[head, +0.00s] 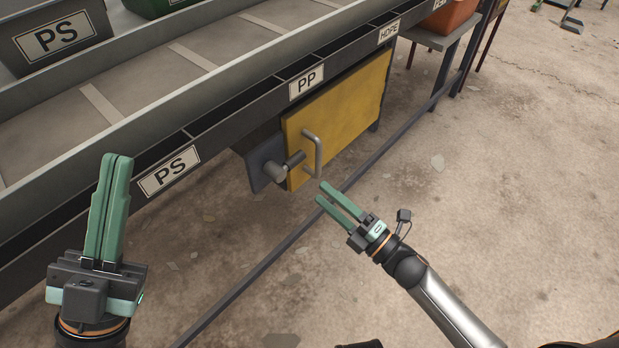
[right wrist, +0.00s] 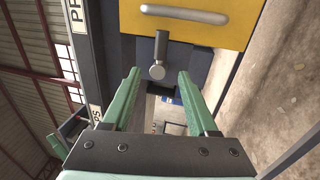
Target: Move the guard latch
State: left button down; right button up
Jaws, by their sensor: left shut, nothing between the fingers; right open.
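The guard is a yellow panel (head: 350,105) under the conveyor's side rail, with a grey bar handle (head: 314,152). The latch (head: 285,168) is a grey cylindrical knob on a dark plate at the panel's lower left edge. In the right wrist view the latch (right wrist: 158,62) shows beyond and between my fingers, with the yellow panel (right wrist: 190,22) and its handle (right wrist: 185,14) above it. My right gripper (head: 330,198) is open and empty, to the right of and below the latch, apart from it. My left gripper (head: 117,160) is shut and empty at the left, before the conveyor.
The conveyor (head: 150,120) runs diagonally, its rail labelled PS, PP and HDPE. A grey PS bin (head: 50,40) stands at upper left and an orange bin (head: 447,16) at upper right. A low floor rail (head: 290,238) passes below the panel. The concrete floor at right is mostly clear.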

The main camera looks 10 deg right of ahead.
jog(key=shift+v, duration=1.85)
jog(key=shift+s+d, duration=0.1)
